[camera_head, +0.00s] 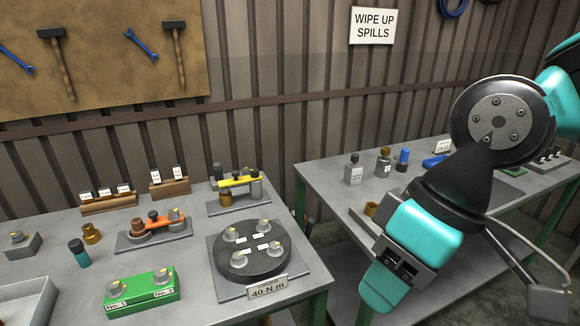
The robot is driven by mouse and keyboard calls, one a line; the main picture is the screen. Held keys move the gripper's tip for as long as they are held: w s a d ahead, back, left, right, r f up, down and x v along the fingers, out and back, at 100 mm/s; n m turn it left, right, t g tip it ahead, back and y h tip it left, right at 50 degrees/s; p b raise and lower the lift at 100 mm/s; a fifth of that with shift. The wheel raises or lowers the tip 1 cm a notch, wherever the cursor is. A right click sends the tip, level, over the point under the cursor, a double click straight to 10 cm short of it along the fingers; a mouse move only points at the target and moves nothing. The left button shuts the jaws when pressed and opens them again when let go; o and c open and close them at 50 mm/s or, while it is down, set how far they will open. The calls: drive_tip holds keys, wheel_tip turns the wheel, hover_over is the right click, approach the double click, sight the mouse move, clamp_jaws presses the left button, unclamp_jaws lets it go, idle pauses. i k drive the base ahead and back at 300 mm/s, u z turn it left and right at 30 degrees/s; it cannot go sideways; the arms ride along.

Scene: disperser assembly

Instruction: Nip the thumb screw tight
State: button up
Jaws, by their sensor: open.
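My gripper (396,268) hangs at the right, in front of the right-hand table, with teal parts and a dark block between them. It is open, and I see nothing held in it. I cannot single out the thumb screw for certain. Small knob-topped parts stand on a round black plate (250,265) marked 40 N m, on a green block (140,296) labelled No. 1 and No. 2, and on fixtures with an orange bar (165,219) and a yellow bar (238,181). My gripper is well to the right of all these and touches none of them.
The left table (200,301) also holds wooden card holders (108,204), a brass part (91,233), a teal-and-black cylinder (78,252) and a grey tray (22,303). Bottles (353,170) stand on the right table (318,178). A gap separates the tables. My arm hides part of the right table.

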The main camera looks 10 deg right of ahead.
sight(255, 172)
drive_tip(key=z, duration=0.1)
drive_tip(key=i, duration=1.05)
drive_tip(key=u, duration=0.55)
